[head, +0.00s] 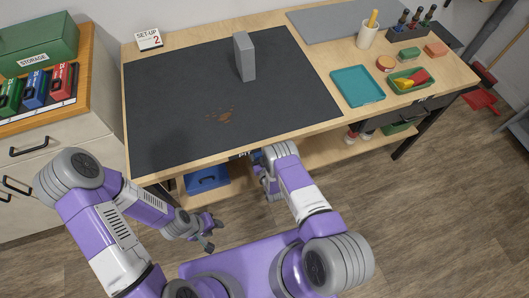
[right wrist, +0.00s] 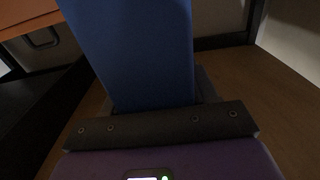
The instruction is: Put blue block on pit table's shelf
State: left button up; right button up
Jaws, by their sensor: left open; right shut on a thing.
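The blue block (right wrist: 140,50) fills the upper middle of the right wrist view, with its lower end between the fingers of my right gripper (right wrist: 155,105), which is shut on it. My left gripper (head: 208,234) is open and empty in front of the pit table (head: 165,165).
A blue box (head: 207,178) is on the shelf, left of my right gripper. On the tabletop are a grey block (head: 244,57), a teal tray (head: 357,86) and a pencil cup (head: 367,36).

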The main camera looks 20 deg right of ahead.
jog(key=shift+w+f+b, duration=0.1)
jog(key=shift+f+b, duration=0.95)
jog(key=shift+f, duration=1.35)
jog(key=shift+r, duration=0.1)
jog(key=o, duration=1.4)
jog(key=shift+f, duration=0.2)
